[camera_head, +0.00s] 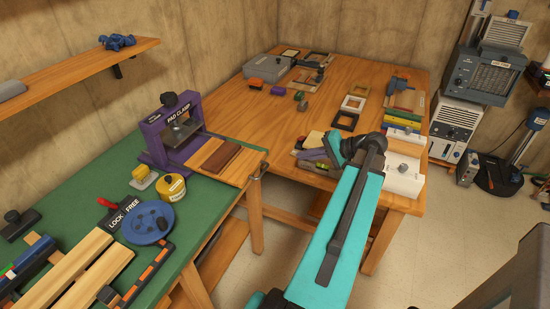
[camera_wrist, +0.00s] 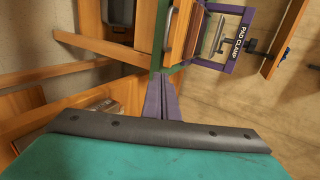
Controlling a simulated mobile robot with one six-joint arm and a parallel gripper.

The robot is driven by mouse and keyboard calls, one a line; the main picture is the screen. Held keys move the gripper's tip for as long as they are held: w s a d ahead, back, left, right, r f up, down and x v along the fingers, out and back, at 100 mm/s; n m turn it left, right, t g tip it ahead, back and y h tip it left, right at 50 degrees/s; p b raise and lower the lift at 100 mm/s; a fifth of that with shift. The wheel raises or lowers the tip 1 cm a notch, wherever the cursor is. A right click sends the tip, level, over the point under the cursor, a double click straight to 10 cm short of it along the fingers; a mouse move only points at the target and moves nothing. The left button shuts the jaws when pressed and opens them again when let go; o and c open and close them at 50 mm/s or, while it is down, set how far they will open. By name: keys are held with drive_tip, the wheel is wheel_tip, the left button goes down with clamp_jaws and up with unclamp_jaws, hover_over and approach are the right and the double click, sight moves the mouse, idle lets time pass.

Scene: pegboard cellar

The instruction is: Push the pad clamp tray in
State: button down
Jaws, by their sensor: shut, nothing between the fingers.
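The pad clamp (camera_head: 170,133) is a purple frame with a black knob and a press plate, standing at the back of the green table. Its tray (camera_head: 245,164) is a wooden board with a brown pad (camera_head: 220,157) on it. The tray sticks out of the frame to the right, toward the table edge. My gripper (camera_head: 301,155) is right of the tray and apart from it. In the wrist view its fingers (camera_wrist: 162,82) are shut and empty. The pad clamp (camera_wrist: 232,40) is at the upper right there, with the tray beyond the fingertips and partly cut off by the top edge.
The green table (camera_head: 95,195) also holds a yellow tin (camera_head: 172,187), a blue disc (camera_head: 147,223) and wooden strips. A wooden table (camera_head: 330,110) with frames, blocks and a grey box (camera_head: 275,66) stands behind. A gap with wooden rails lies between the tables.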

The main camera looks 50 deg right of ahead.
drive_tip(key=p, duration=0.3)
approach(264, 158)
wheel_tip(264, 158, down, 3)
drive_tip(key=w, duration=0.3)
drive_tip(key=shift+w+a+p, duration=0.45)
drive_tip(key=shift+w+a, duration=0.05)
drive_tip(key=shift+w, duration=0.4)
